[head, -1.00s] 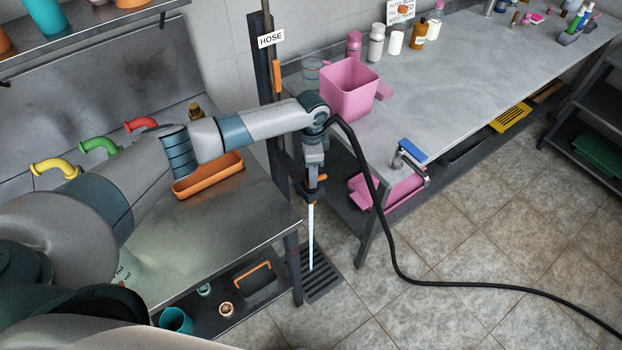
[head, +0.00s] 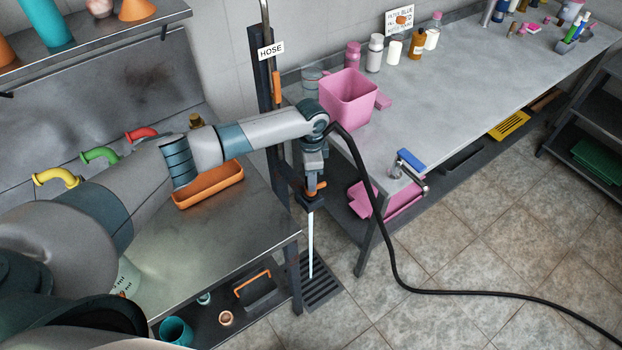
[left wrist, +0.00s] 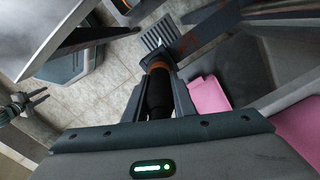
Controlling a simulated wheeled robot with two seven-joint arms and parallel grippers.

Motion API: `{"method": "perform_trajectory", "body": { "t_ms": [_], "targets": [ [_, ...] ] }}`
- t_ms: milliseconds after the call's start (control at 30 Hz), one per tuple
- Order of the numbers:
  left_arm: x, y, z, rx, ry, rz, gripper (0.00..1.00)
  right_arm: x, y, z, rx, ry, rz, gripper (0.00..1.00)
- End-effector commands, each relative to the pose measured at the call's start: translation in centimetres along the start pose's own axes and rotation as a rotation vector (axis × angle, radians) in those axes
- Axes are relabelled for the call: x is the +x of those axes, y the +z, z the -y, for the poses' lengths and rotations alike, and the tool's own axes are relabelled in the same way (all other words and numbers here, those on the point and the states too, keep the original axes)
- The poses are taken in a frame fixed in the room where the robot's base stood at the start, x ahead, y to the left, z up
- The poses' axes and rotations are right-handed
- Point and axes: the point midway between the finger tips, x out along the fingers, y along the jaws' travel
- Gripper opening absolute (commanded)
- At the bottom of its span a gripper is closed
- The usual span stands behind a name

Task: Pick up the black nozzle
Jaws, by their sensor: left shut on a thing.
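My left gripper (head: 314,190) hangs pointing down in front of the hose post, between the two benches. In the left wrist view my left gripper (left wrist: 158,78) has its two fingers on either side of the black nozzle (left wrist: 158,95), shut on it. An orange-brown ring shows at the nozzle's far end. In the head view the nozzle is mostly hidden by the gripper; an orange part shows beside it. A thin white streak (head: 311,245) runs straight down from there to the floor grate. A black hose (head: 385,225) runs from beside the wrist to the floor. My right gripper is not in view.
The post with the HOSE sign (head: 271,51) stands close behind the gripper. A steel bench (head: 225,235) with an orange tray (head: 208,186) is at left. A long grey bench (head: 440,100) with a pink bin (head: 347,98) is at right. A floor grate (head: 320,288) lies below.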

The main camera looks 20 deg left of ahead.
Motion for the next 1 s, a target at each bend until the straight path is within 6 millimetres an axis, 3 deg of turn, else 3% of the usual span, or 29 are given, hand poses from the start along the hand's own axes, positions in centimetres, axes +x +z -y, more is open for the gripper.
{"method": "perform_trajectory", "body": {
  "t_ms": [733,1000],
  "targets": [
    [-11.9,0.0,0.1,0.000,-0.001,-0.001,0.00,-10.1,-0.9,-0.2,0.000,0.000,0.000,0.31],
    [-15.6,-0.1,0.1,0.001,-0.001,-0.002,0.00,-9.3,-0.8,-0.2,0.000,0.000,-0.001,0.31]
  ]
}}
